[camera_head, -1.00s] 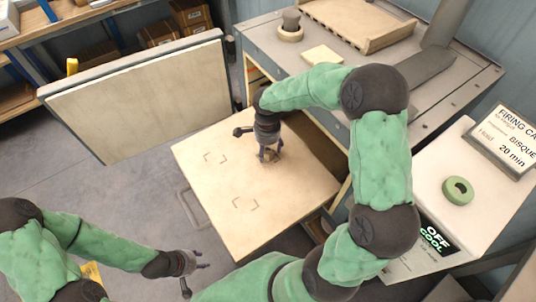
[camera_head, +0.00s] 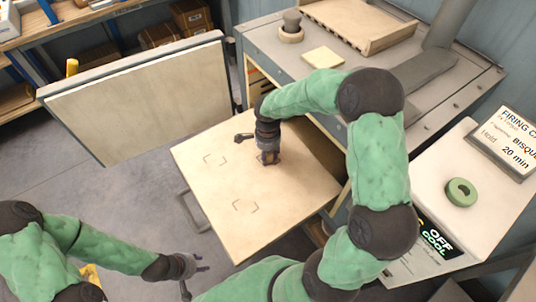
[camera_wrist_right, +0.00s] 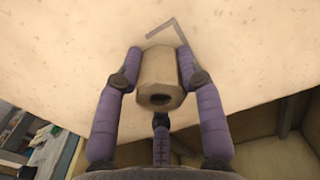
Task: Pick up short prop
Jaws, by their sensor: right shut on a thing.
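In the right wrist view the short prop (camera_wrist_right: 158,78) is a small tan faceted post with a dark hole in its near end. My right gripper (camera_wrist_right: 158,80) has its purple fingers closed around the prop's sides, with the prop against or close to the pale shelf (camera_wrist_right: 60,50). In the head view my right gripper (camera_head: 268,157) points down at the shelf, and the prop is mostly hidden by the fingers there. I cannot tell whether the prop touches the shelf. My left gripper (camera_head: 190,268) is at the lower left, away from the shelf, with its fingers apart and nothing between them.
Corner marks (camera_head: 245,205) are drawn on the pulled-out shelf. A thick open door panel (camera_head: 140,100) stands to its left. The dryer top (camera_head: 270,45) holds a tan block (camera_head: 322,56) and a wooden tray (camera_head: 355,25). A green ring (camera_head: 460,192) lies on the right ledge.

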